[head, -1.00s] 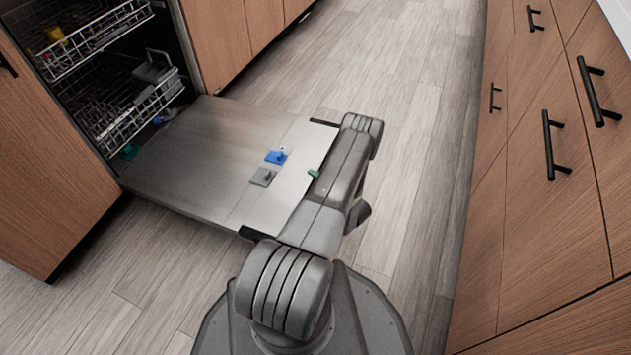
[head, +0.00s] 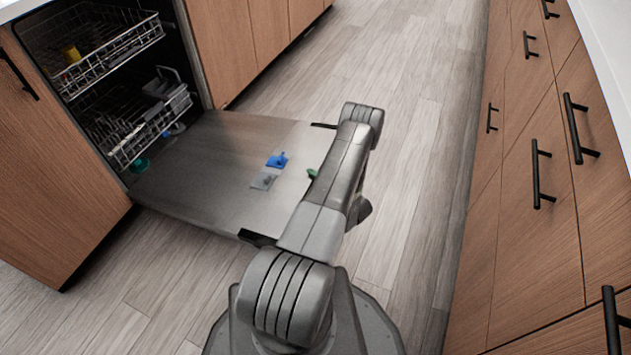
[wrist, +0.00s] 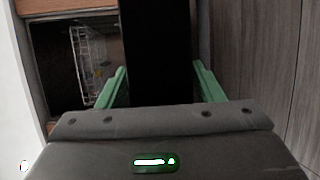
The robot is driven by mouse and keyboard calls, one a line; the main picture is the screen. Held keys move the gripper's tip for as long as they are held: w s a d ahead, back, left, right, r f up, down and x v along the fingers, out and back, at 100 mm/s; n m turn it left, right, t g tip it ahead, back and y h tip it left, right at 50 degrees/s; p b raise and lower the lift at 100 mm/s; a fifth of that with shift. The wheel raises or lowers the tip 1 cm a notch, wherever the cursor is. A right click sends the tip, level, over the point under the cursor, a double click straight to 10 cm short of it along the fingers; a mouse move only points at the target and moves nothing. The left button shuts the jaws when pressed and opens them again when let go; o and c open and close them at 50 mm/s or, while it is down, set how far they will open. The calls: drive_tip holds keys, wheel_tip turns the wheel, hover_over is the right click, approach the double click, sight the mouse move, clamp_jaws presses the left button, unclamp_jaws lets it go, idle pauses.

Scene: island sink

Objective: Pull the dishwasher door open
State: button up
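The dishwasher door (head: 205,160) is folded down, with its metal inner face upward, low over the floor in the head view. A blue piece (head: 277,160) and a grey piece (head: 263,181) are on that face. My arm crosses the door's outer edge and hides most of my gripper; a bit of green finger shows there. In the wrist view, the green fingers of my gripper (wrist: 159,68) are apart. A broad dark band lies between them, probably part of the door; contact cannot be told.
The open dishwasher cavity holds an upper rack (head: 105,55) and a lower rack (head: 155,130) with dishes. Wooden cabinets (head: 50,165) flank it. Drawers with black handles (head: 540,175) line the right side. Wood floor (head: 420,130) lies clear between.

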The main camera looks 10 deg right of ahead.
drive_tip(key=shift+o, duration=0.2)
drive_tip(key=p+v, duration=0.2)
drive_tip(key=v, duration=1.1)
drive_tip(key=shift+s+d+p, duration=0.2)
drive_tip(key=shift+s+p, duration=0.1)
drive_tip(key=shift+p, duration=0.05)
drive_tip(key=shift+w+r, duration=0.1)
drive_tip(key=b+x, duration=0.2)
drive_tip(key=x, duration=1.1)
drive_tip(key=shift+w+a+b, duration=0.15)
drive_tip(key=shift+a+b, duration=0.05)
drive_tip(key=shift+b, duration=0.2)
drive_tip(key=shift+d, duration=0.1)
